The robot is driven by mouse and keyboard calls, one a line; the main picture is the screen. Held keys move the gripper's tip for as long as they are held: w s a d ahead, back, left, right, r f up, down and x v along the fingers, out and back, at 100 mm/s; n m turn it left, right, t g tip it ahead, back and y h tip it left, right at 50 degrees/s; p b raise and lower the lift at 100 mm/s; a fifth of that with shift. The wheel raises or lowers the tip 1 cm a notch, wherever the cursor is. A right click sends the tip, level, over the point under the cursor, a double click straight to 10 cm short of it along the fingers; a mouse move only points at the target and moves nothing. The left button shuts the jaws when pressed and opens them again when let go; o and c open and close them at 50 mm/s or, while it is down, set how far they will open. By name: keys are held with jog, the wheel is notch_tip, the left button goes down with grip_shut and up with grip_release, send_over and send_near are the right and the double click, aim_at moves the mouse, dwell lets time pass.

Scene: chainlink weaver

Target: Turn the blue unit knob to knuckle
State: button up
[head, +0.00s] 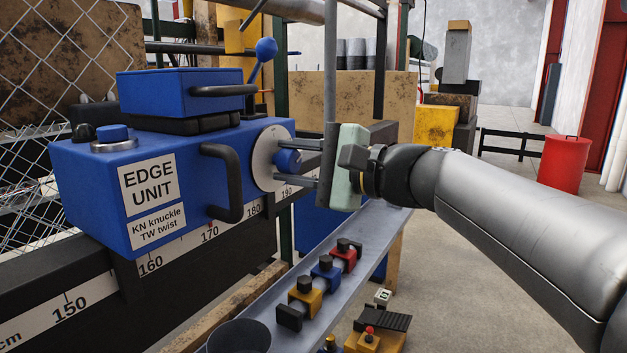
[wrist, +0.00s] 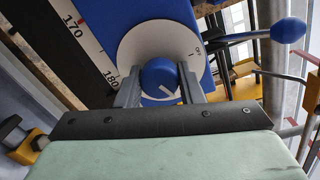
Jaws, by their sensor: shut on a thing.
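The blue edge unit (head: 95,185) sits on the black ruler rail at the left in the head view, with a label reading "EDGE UNIT, KN knuckle, TW twist". Its round white dial (head: 265,150) faces right. The blue knob (head: 287,161) stands at the dial's centre; it also shows in the wrist view (wrist: 159,78), with a white pointer line slanting on its face. My gripper (head: 300,162) is shut on the knob, one finger on each side of it, as the wrist view (wrist: 160,90) also shows. The dial's letters are mostly hidden or too small to read.
A black handle (head: 222,183) juts from the unit near the dial. A blue ball-ended lever (head: 265,52) rises behind it. Below, a grey shelf (head: 345,255) carries several coloured clamp blocks (head: 325,272). A red bin (head: 562,165) stands far right on open floor.

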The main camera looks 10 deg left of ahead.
jog(key=shift+f+n+b, duration=0.1)
jog(key=shift+n+b, duration=0.25)
jog(key=shift+n, duration=0.15)
jog(key=o, duration=1)
jog(key=shift+c, duration=0.2)
jog(key=p+v, duration=0.1)
jog(key=v, duration=1.1)
jog(key=shift+p, duration=0.3)
